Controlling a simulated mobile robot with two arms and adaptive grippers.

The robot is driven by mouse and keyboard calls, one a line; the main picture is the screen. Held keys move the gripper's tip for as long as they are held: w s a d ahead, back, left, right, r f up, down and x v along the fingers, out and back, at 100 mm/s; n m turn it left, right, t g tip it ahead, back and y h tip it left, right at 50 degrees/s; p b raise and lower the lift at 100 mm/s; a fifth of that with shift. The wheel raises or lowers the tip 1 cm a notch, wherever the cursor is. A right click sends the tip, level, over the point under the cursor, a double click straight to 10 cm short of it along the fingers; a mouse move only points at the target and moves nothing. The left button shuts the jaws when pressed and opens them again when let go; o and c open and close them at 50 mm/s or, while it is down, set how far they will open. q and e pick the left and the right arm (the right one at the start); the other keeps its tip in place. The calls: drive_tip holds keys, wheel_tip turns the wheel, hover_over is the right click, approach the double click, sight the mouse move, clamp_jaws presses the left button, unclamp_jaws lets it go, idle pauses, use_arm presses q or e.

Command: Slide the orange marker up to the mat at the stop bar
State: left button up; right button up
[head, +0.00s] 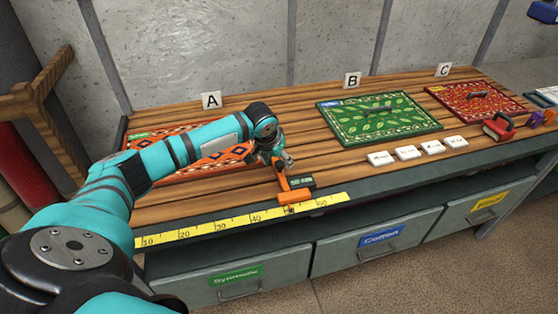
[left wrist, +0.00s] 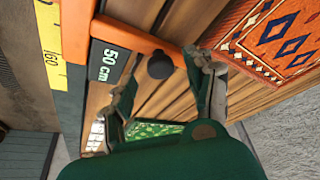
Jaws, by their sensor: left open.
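The orange marker (head: 296,195) straddles the yellow ruler (head: 245,218) at the table's front edge, between the 40 and 60 numbers. In the left wrist view the marker (left wrist: 140,38) shows a dark "50 cm" label and a black round knob. My left gripper (head: 283,171) is open and points down at the marker. In the left wrist view its fingers (left wrist: 165,85) lie on either side of the knob; contact cannot be told. The orange patterned mat (head: 170,140) lies left of the marker under label A, partly hidden by my arm. I cannot make out a separate stop bar.
A green mat (head: 380,118) and a red mat (head: 476,100) lie farther right, each with a dark handle. Several white tiles (head: 407,152) lie before the green mat. A red tool (head: 499,126) sits at the right. Drawers (head: 359,250) lie below the table edge.

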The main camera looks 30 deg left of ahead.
use_arm(q)
drive_tip(key=shift+x, duration=0.8)
drive_tip(key=shift+w+f, duration=0.1)
drive_tip(key=shift+f, duration=0.1)
drive_tip(key=shift+c, duration=1)
drive_tip(key=c, duration=0.7)
drive_tip(key=shift+s+a+r+p, duration=0.2)
drive_tip(key=shift+s+p, duration=0.05)
drive_tip(key=shift+p, duration=0.55)
drive_tip(key=shift+c, duration=0.2)
drive_tip(key=shift+s+a+p, duration=0.15)
drive_tip(key=shift+s+p, duration=0.05)
drive_tip(key=shift+p, duration=0.15)
drive_tip(key=shift+a+f, duration=0.1)
use_arm(e)
drive_tip(key=shift+w+d+r, duration=0.1)
drive_tip(key=shift+w+r, duration=0.15)
drive_tip(key=shift+r, duration=0.3)
drive_tip(key=shift+w+d+r, duration=0.1)
drive_tip(key=shift+w+r, duration=0.15)
drive_tip(key=shift+r, duration=0.3)
